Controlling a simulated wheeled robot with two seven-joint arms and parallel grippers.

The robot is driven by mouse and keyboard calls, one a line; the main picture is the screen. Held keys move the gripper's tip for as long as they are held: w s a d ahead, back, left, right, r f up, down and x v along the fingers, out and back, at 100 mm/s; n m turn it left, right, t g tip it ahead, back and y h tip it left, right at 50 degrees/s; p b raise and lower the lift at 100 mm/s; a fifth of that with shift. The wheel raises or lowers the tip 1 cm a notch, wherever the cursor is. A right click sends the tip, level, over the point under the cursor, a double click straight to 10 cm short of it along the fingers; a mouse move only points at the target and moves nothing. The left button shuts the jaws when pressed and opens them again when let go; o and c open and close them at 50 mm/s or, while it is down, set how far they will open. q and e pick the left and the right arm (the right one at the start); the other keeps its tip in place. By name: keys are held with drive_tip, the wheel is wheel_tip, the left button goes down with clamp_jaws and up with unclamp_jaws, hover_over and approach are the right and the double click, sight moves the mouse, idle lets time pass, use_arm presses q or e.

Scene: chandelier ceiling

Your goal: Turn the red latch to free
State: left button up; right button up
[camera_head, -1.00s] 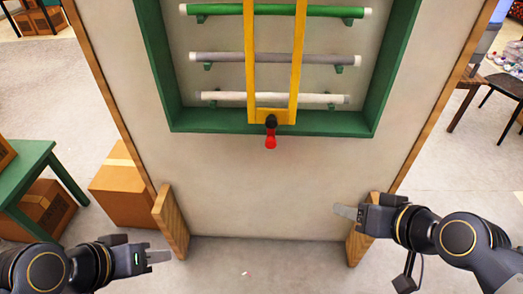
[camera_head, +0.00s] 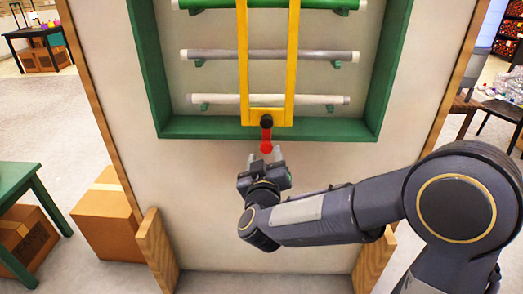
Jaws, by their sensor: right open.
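The red latch (camera_head: 266,142) hangs straight down from a black pivot at the bottom of the yellow frame (camera_head: 245,60). The yellow frame stands in front of the green-edged box (camera_head: 340,129) on the upright panel. My right gripper (camera_head: 266,157) is just below the latch, with its fingers pointing up toward the latch's lower end. It is open. I cannot tell whether a finger touches the latch. My left gripper is not in view.
Green, grey and white bars (camera_head: 270,56) lie across the box behind the yellow frame. A cardboard box (camera_head: 105,220) and a green table (camera_head: 20,180) stand at the left. Wooden feet (camera_head: 157,250) brace the panel. A dark chair is at the right.

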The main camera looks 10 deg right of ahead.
sight(266, 148)
drive_tip(key=x, duration=0.5)
drive_tip(key=shift+w+d, duration=0.1)
drive_tip(key=shift+w, duration=0.1)
drive_tip(key=c, duration=1)
drive_tip(key=shift+o, duration=0.2)
